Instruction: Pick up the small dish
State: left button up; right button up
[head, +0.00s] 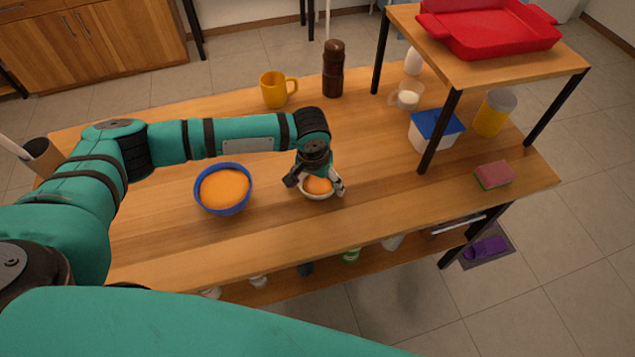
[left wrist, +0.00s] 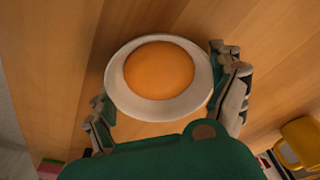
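The small dish (head: 318,196) is white and round, with an orange, powder-like fill. It stands on the wooden table near the front edge, and it also shows in the left wrist view (left wrist: 204,78). My left gripper (head: 316,185) is right above it, pointing down. Its fingers are spread on opposite sides of the dish, and in the left wrist view the gripper (left wrist: 164,85) spans the rim. The fingertips are close to the rim; whether they touch it I cannot tell. My right gripper is not in view.
A blue bowl (head: 225,208) with orange fill stands left of the dish. A yellow mug (head: 274,90) and a brown grinder (head: 333,70) stand behind. At right are a shelf (head: 487,72), a blue-lidded tub (head: 433,132) and a sponge (head: 494,175). The table between is clear.

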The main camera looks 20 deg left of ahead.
pick_arm(q)
jog(key=shift+f, duration=0.1)
jog(key=c, duration=0.3)
jog(key=shift+r, duration=0.2)
